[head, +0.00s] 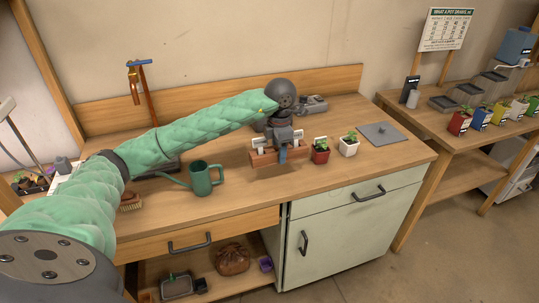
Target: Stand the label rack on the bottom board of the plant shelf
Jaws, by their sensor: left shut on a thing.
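My left gripper (283,143) comes down over the wooden counter and is shut on the label rack (263,159). The rack is a reddish-brown wooden block with white labels standing in it. The gripper hides part of the rack, and I cannot tell whether the rack touches the counter. A wooden unit with plant pots on top, apparently the plant shelf (450,120), stands at the right. Its lower board (455,179) shows bare. My right gripper is not in view.
A green watering can (203,178) stands left of the rack. A red pot (320,152) and a white pot (348,147) stand close at its right, with a grey plate (381,134) beyond. The counter (330,185) is clear in front. A floor gap separates it from the right unit.

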